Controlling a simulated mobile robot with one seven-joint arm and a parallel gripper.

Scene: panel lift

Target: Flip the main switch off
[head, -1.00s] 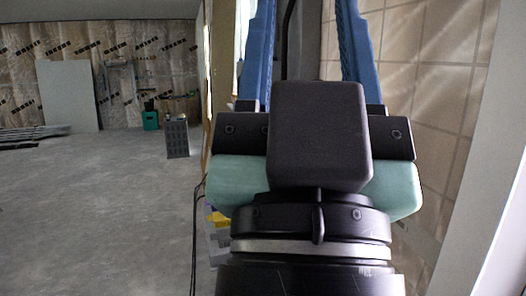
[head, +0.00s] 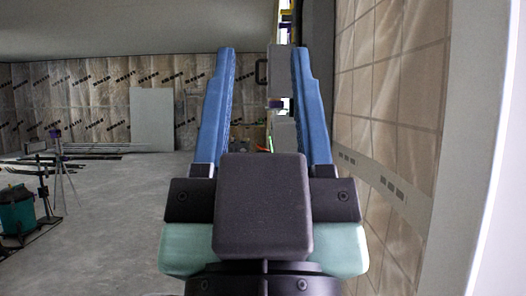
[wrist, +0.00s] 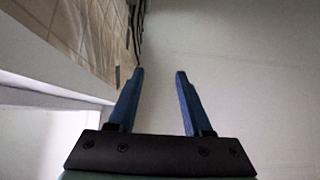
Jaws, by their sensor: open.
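My gripper (head: 262,52) is open, with two blue fingers raised and spread apart; nothing sits between them. It also shows in the wrist view (wrist: 160,72), its fingers apart over a plain pale surface. I cannot make out a main switch in either view. A grey box-like thing (head: 279,72) shows beyond the fingers, beside the right one; I cannot tell what it is. A dark handle-like shape (head: 261,75) shows beyond the gap. The fingers and palm hide part of the background.
A foil-covered wall (head: 395,75) with a pale strip runs close along the right. A green bin (head: 17,212) and a tripod (head: 62,170) stand at the left. A pale board (head: 152,118) leans on the far wall. The grey floor (head: 110,235) is mostly open.

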